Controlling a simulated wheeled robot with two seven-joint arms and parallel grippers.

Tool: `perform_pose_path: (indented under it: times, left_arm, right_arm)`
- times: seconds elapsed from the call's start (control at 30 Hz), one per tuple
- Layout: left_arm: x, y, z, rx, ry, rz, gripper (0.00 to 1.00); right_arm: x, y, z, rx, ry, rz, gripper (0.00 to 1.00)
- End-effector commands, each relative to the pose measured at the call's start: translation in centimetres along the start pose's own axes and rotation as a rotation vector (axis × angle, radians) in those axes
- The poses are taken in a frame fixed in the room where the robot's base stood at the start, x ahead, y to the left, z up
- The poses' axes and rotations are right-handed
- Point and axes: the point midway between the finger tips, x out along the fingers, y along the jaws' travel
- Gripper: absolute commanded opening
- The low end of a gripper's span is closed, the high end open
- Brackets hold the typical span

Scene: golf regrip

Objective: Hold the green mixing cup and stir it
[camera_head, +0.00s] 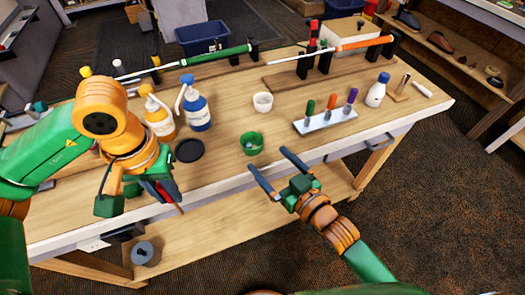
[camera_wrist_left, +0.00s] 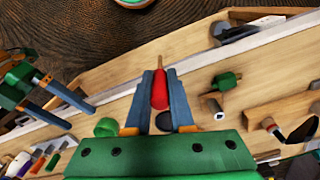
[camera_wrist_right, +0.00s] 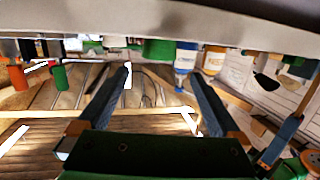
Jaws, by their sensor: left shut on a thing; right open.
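The green mixing cup (camera_head: 252,143) stands upright on the workbench near its front edge. Its contents are too small to tell. It also shows in the left wrist view (camera_wrist_left: 107,127). My left gripper (camera_head: 173,194) is shut on a red-handled tool (camera_wrist_left: 160,90) with a thin tan tip, held near the bench's front edge, left of the cup. My right gripper (camera_head: 267,160) is open and empty just in front of the cup, its fingers apart and not around it. In the right wrist view, a green shape (camera_wrist_right: 160,48) at the bench edge looks like the cup.
A white cup (camera_head: 263,102) stands behind the green one, and a dark round disc (camera_head: 189,150) lies to its left. Pump bottles (camera_head: 197,110) stand behind the disc. A rack (camera_head: 312,125) with colored handles stands to the right. Golf clubs (camera_head: 210,61) rest at the back.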

Motion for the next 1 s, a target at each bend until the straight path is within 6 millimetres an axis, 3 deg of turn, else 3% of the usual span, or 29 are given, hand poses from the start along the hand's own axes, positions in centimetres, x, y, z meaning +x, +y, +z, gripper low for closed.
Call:
perform_pose_path:
  times: [0.2, 0.4, 0.77, 1.0]
  left_arm:
    - [-0.1, 0.0, 0.0, 0.0, 0.0, 0.0, 0.0]
    - [0.2, 0.0, 0.0, 0.0, 0.0, 0.0, 0.0]
    - [0.2, 0.0, 0.0, 0.0, 0.0, 0.0, 0.0]
    - [0.2, 0.0, 0.0, 0.0, 0.0, 0.0, 0.0]
  right_arm:
    - [5.7, 0.0, -0.1, 0.0, 0.002, 0.0, 1.0]
    - [9.1, 0.0, 0.1, -0.001, 0.0, 0.0, 1.0]
    - [10.0, 0.0, 0.0, -0.001, -0.002, 0.0, 1.0]
    - [10.0, 0.0, 0.0, -0.001, -0.002, 0.0, 0.35]
